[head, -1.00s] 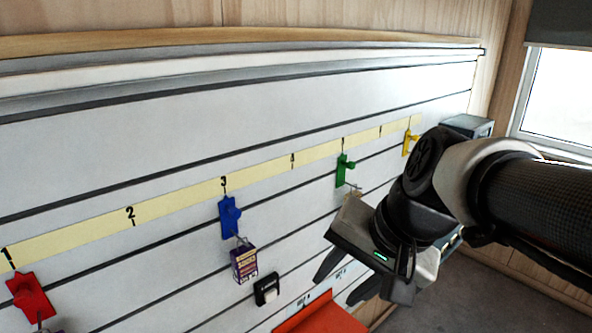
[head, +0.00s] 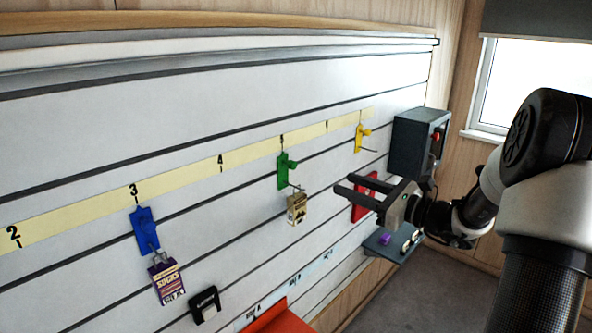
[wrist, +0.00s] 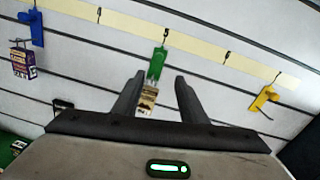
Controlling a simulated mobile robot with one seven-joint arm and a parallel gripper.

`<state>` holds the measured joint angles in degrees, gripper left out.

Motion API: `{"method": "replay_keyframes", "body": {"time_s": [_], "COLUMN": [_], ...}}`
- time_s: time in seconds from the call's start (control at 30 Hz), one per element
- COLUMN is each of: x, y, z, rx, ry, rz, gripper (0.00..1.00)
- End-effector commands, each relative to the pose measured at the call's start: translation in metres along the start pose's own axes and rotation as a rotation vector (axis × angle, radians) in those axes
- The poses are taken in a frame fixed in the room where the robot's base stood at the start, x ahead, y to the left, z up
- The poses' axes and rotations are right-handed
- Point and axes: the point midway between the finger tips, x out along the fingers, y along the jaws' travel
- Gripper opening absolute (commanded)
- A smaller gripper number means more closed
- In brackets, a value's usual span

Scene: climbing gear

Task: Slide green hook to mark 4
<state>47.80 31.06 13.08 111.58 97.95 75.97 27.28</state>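The green hook (head: 286,170) is on the slatted wall below mark 5 of the yellow number strip, with a tan packet (head: 297,208) hanging from it. Mark 4 (head: 221,162) is to its left, with bare wall below it. My gripper (head: 343,186) is open and empty, to the right of the green hook and apart from it. In the wrist view, the green hook (wrist: 156,64) shows above and between the spread fingers (wrist: 158,88), and the packet (wrist: 147,99) shows partly between them.
The blue hook (head: 145,231) with a purple packet (head: 167,280) is at mark 3. The yellow hook (head: 361,138) is to the right of the green one. A dark box (head: 416,143) stands at the wall's right end. A black clip (head: 205,304) and an orange shelf (head: 268,317) sit lower.

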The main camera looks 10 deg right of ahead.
Motion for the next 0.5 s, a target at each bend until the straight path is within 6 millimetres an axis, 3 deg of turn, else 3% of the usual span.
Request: {"method": "replay_keyframes", "body": {"time_s": [0.5], "x": [0.11], "y": [0.003], "z": [0.001], "rx": [-0.001], "ry": [0.002], "rz": [0.007], "gripper": [0.39]}}
